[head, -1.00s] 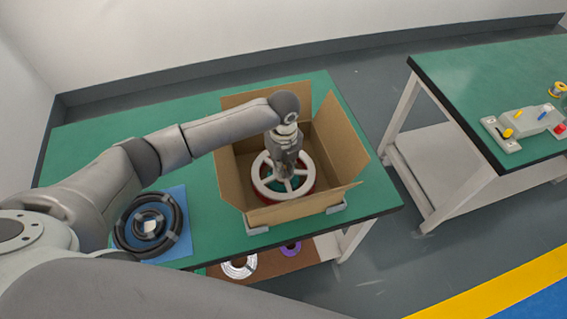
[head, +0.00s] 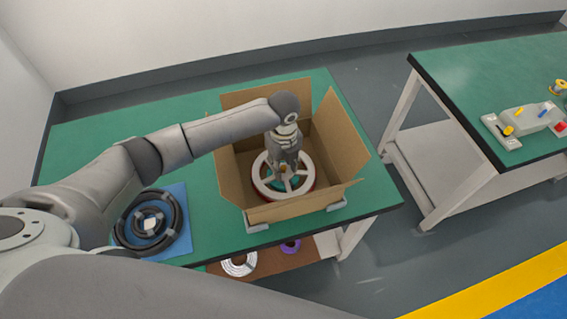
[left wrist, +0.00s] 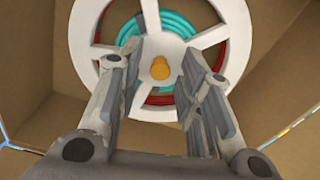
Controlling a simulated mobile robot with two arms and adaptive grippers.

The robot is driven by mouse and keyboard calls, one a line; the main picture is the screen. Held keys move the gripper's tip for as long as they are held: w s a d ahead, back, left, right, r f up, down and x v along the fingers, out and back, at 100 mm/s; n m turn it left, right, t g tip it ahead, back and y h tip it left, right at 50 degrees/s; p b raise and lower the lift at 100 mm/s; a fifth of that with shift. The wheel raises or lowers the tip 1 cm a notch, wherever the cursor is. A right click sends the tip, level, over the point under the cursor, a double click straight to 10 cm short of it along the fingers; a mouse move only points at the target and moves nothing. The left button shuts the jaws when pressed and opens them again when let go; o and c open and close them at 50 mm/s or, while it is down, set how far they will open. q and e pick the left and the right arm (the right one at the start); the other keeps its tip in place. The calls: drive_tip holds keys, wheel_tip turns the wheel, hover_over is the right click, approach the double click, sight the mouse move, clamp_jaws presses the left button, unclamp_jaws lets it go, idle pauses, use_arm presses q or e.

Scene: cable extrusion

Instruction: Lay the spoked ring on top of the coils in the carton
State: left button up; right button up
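The white spoked ring (head: 258,183) lies inside the open carton (head: 302,207), roughly level, on top of coils. A teal coil (left wrist: 184,20) and a red coil (left wrist: 97,30) show between its spokes in the left wrist view, where the ring (left wrist: 240,42) fills the top. An orange knob (left wrist: 160,69) stands at the ring's hub. My left gripper (head: 284,170) reaches down into the carton over the hub. Its fingers (left wrist: 162,56) are apart, one on each side of the knob, with gaps between. My right gripper is not in view.
The carton's flaps stand open around my left arm. A blue mat (head: 180,247) with black rings (head: 176,238) lies left on the green table (head: 90,150). White and purple coils (head: 240,264) sit on the shelf below. Another table (head: 460,80) stands at right.

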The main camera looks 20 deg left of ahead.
sight(284, 167)
use_arm(q)
drive_tip(key=shift+r, duration=0.45)
wheel_tip(284, 167, up, 12)
drive_tip(key=b, duration=0.1)
drive_tip(key=shift+r, duration=0.1)
